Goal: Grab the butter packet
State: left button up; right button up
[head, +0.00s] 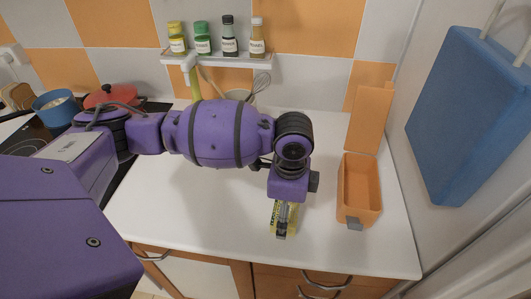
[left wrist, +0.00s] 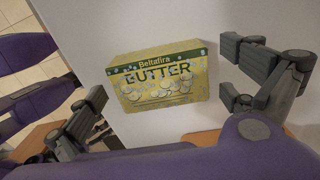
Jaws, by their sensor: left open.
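The butter packet (left wrist: 158,72) is a yellow box with dark "BUTTER" lettering, lying on the white counter in the left wrist view. In the head view only parts of the packet (head: 274,218) show below my left wrist. My left gripper (left wrist: 163,88) is open, with one finger on each side of the packet and a visible gap on each side. In the head view the left gripper (head: 282,226) points down over the packet and hides part of it. My right gripper is not in view.
An open orange container (head: 357,205) stands to the right on the counter (head: 200,225). A blue board (head: 465,115) hangs on the right wall. A shelf with several spice jars (head: 229,42) is at the back. A red pot (head: 110,97) and blue pot (head: 56,106) are at left.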

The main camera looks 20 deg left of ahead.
pick_arm(q)
jog(key=shift+w+r, duration=0.1)
jog(key=shift+r, duration=0.05)
jog(key=c, duration=1.4)
jog(key=shift+c, duration=0.2)
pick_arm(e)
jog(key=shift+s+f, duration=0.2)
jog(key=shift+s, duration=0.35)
pick_arm(q)
jog(key=shift+r, duration=0.15)
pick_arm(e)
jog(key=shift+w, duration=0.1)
